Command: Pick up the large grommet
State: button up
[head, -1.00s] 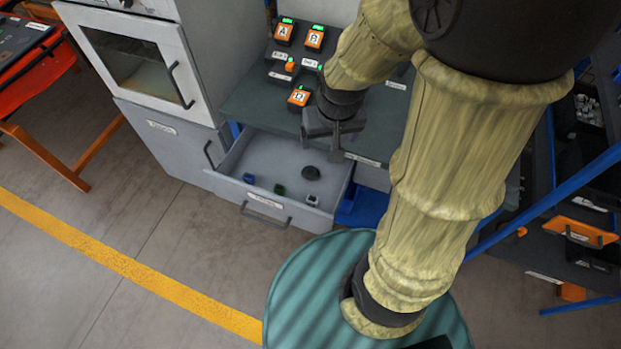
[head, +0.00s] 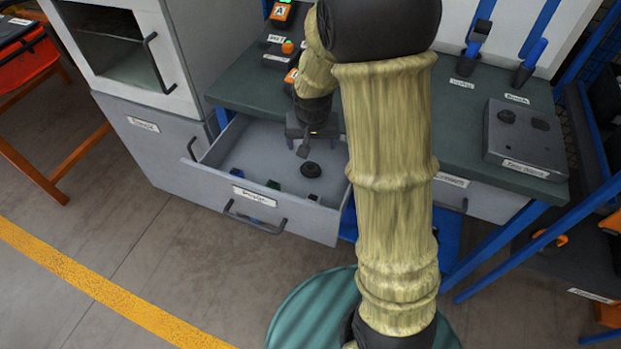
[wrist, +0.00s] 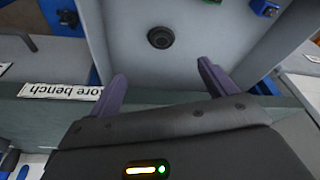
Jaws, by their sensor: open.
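The large grommet, a black ring, lies on the floor of the open grey drawer (head: 243,160). In the head view the grommet (head: 311,170) is near the drawer's right part. In the wrist view the grommet (wrist: 160,38) lies beyond and between my fingertips, clear of both. My gripper (head: 305,146) is open and empty, above the back right of the drawer; it also shows in the wrist view (wrist: 162,70) with its two fingers spread. My arm hides part of the drawer's right side.
Small blue (head: 247,191), green (head: 273,185) and dark pieces lie near the drawer front. The bench top (head: 458,118) overhangs the drawer's back. A grey box with two dark round pieces (head: 525,137) stands on the bench at right. An oven-like cabinet (head: 115,50) stands at left.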

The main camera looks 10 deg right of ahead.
dwell(0.3)
jog(key=b, duration=0.1)
send_over(310, 168)
jog(key=s, duration=0.2)
notch_tip(310, 168, down, 11)
jog(key=shift+s+f, duration=0.1)
jog(key=shift+s, duration=0.05)
jog(key=shift+f, duration=0.25)
jog(key=x, duration=0.5)
jog(key=shift+w+a+f, duration=0.1)
jog(key=shift+w, duration=0.25)
jog(key=c, duration=1)
